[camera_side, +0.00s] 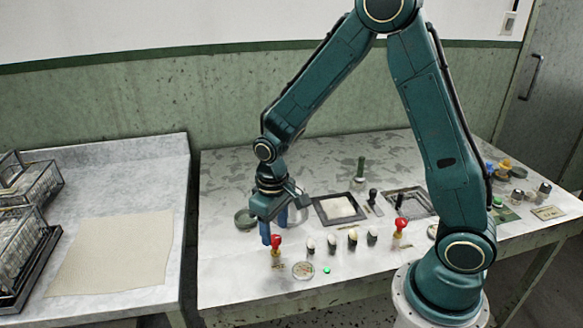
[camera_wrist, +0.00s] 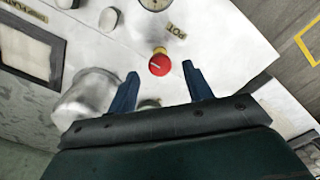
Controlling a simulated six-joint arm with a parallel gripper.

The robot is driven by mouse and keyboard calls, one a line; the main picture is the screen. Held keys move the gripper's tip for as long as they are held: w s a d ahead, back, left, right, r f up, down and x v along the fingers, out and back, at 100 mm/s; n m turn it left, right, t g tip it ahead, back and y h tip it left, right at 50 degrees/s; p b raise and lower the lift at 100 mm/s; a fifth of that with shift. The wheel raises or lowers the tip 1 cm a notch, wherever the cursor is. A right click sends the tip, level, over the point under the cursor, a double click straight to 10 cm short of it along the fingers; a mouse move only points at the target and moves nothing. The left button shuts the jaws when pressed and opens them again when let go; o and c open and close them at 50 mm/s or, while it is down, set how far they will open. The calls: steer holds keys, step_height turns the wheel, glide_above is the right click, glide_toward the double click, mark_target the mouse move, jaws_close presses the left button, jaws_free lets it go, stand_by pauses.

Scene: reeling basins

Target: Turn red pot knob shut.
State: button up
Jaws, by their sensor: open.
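The red pot knob (camera_wrist: 159,64) shows in the wrist view, round, with a pale line across its face and a yellowish collar behind it. In the side view the red knob (camera_side: 275,240) stands near the table's front left. My gripper (camera_side: 274,230) points down just behind and above it.
A second red knob (camera_side: 401,226) stands to the right. Several dark-and-pale small knobs (camera_side: 331,243) line the row between them. A round gauge (camera_side: 303,270) and a green light (camera_side: 327,270) lie in front. A square basin (camera_side: 340,208) is behind.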

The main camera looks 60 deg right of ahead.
steer(key=shift+f, duration=1.15)
steer(key=c, duration=1)
steer(key=shift+o, duration=0.2)
